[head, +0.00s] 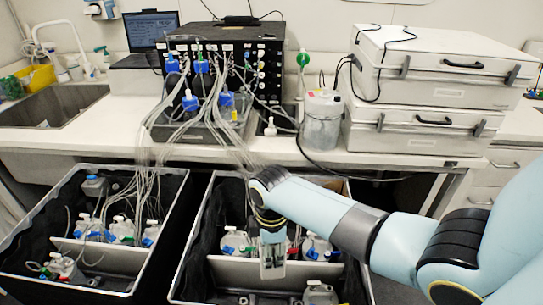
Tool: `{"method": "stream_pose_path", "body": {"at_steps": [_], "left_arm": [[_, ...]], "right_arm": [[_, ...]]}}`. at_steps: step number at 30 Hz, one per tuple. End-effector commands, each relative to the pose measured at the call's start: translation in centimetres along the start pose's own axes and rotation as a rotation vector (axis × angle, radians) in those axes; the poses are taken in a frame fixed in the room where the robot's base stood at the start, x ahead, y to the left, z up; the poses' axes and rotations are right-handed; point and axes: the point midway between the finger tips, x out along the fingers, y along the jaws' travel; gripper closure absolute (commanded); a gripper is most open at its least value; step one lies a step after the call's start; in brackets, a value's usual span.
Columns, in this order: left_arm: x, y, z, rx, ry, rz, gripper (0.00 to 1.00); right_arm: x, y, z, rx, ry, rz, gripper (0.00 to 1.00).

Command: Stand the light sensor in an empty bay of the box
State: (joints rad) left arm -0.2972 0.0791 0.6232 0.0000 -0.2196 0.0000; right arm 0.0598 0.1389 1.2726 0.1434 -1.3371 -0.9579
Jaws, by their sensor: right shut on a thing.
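My right gripper (272,268) reaches down into the right-hand black-lined box (206,215), in front of its light divider (228,268). It is shut on a small grey thing between its fingers, which fits the light sensor, but the fingers hide most of it. Whether the thing touches the box cannot be told. Behind the divider stand clear bottles with blue and white caps (318,247), partly covered by my arm. Another bottle (320,292) stands in the front part, to the right of the gripper. My left gripper is not in view.
A second black-lined box (142,170) with capped bottles and tubes stands at left. Thin tubes (168,150) hang from the bench into it. The bench (420,150) above carries a black instrument (225,50), a jug (322,120) and two white cases (425,95).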

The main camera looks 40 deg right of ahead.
Motion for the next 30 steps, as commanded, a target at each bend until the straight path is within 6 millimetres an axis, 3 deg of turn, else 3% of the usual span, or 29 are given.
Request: {"method": "stream_pose_path", "body": {"at_steps": [7, 30], "left_arm": [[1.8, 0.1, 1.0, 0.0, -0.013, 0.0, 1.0], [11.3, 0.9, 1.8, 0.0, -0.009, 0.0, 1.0]], "right_arm": [[3.3, 0.0, 0.0, 0.0, 0.0, 0.0, 1.0], [12.0, 0.1, 0.0, -0.001, 0.0, 0.002, 1.0]]}}
